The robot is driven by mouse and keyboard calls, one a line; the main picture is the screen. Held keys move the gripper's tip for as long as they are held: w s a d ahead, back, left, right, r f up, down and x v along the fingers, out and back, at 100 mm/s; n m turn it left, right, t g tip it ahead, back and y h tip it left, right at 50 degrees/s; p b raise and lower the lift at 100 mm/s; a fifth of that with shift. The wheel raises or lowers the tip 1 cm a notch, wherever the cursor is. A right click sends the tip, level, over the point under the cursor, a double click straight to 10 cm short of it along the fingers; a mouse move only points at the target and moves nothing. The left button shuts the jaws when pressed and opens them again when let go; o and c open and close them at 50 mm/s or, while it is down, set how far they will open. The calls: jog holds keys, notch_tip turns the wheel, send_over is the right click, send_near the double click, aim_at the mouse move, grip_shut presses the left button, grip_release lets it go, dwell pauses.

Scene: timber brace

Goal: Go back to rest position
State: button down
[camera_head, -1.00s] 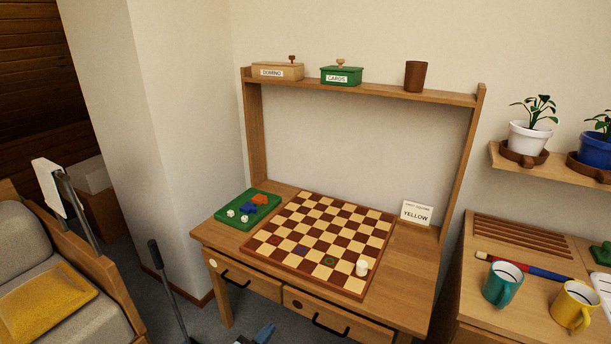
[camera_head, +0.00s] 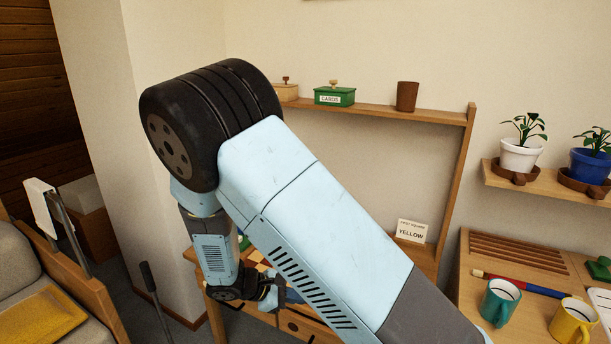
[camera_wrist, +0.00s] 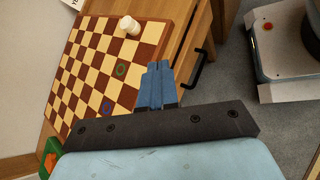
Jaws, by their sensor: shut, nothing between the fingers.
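My gripper (camera_wrist: 156,84) is shut and empty in the wrist view, its blue fingers together over the near edge of the board. In the head view my arm folds across the middle of the picture and hides most of the desk; part of my gripper (camera_head: 270,295) shows low in front of it. The checkered board (camera_wrist: 85,80) lies on the desk, with a white cylindrical piece (camera_wrist: 129,25) upright near one corner. Green and blue ring marks show on some squares.
The desk hutch shelf (camera_head: 440,116) holds a green cards box (camera_head: 334,95) and a brown cup (camera_head: 407,96). At right are mugs (camera_head: 499,302) and potted plants (camera_head: 519,155). A sofa (camera_head: 30,290) is at left.

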jog(key=s+d+r+m+g+y, duration=0.15)
jog(key=d+r+m+y, duration=0.3)
jog(key=d+r, duration=0.5)
jog(key=s+d+r+m+g+y, duration=0.1)
jog(key=d+r+m+g+y, duration=0.15)
jog(key=d+r+m, duration=0.7)
jog(key=s+d+r+m+t+y, duration=0.1)
jog(key=s+d+r+t, duration=0.2)
jog(key=s+r, duration=0.4)
jog(key=s+d+r+m+t+y, duration=0.2)
jog(key=s+d+r+t, duration=0.1)
jog(key=s+r, duration=0.4)
jog(key=shift+s+d+r, duration=0.25)
jog(key=shift+d+r, duration=0.2)
jog(key=shift+r, duration=0.85)
